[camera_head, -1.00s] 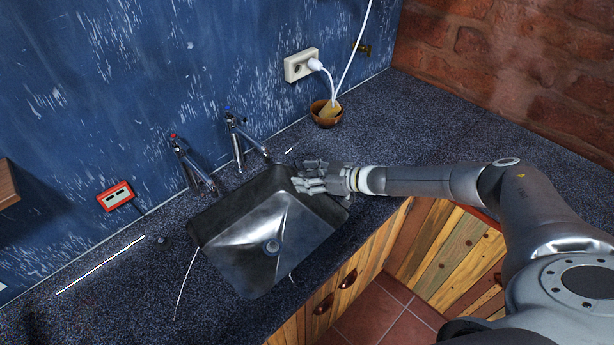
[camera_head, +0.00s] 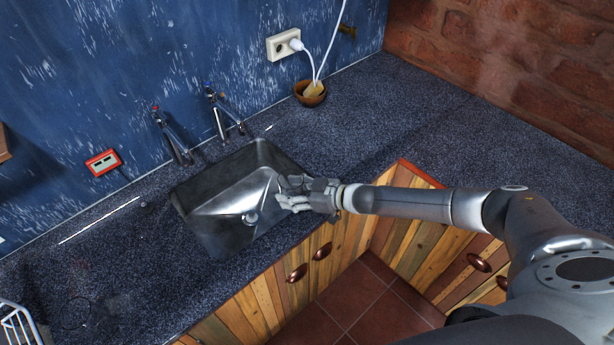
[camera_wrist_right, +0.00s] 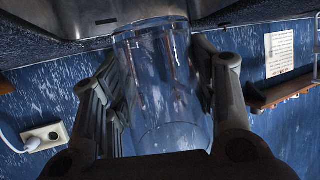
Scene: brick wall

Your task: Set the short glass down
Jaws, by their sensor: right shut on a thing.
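The short glass (camera_wrist_right: 162,85) is clear and shows in the right wrist view between the two dark fingers of my right gripper (camera_wrist_right: 170,90). The gripper is shut on it, with fingers on both sides. In the head view my right gripper (camera_head: 284,193) is over the right front edge of the metal sink (camera_head: 215,235). The glass cannot be made out there. My left gripper is not in view.
Two taps stand behind the sink. A brown bowl (camera_head: 310,93) sits on the dark counter (camera_head: 400,115) below a white socket (camera_head: 284,44). A white wire rack (camera_head: 20,325) is at bottom left. The counter right of the sink is clear.

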